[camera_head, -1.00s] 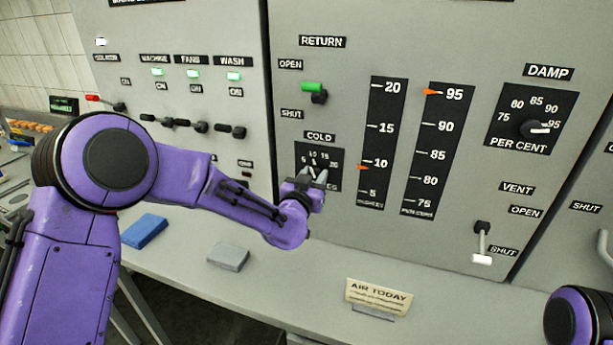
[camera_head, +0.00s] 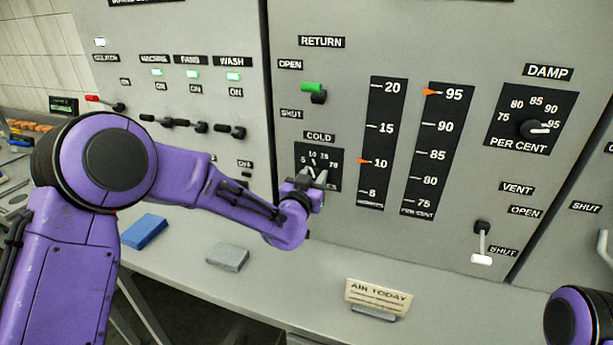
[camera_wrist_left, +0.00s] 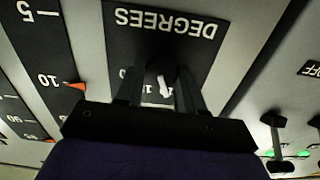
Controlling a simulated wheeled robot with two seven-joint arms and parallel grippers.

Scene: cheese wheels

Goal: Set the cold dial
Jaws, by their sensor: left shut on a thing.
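The cold dial is a black plate (camera_head: 336,151) under the COLD label (camera_head: 319,136) on the grey panel. Its knob (camera_wrist_left: 160,72) has a white pointer mark and shows between the fingers in the left wrist view. My left gripper (camera_head: 313,177) is shut on the knob, one finger on each side, and covers the plate's lower part. In the left wrist view the plate's DEGREES lettering (camera_wrist_left: 166,22) appears upside down. On the degrees scale (camera_head: 376,145) to the right, an orange marker (camera_head: 363,161) stands about level with 10. My right gripper is out of view.
A shelf (camera_head: 300,270) runs below the panel, with a blue block (camera_head: 145,232), a grey block (camera_head: 228,257) and an AIR TODAY card (camera_head: 378,296). The return lever (camera_head: 312,88), damp dial (camera_head: 537,128) and vent lever (camera_head: 482,243) are around the cold dial.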

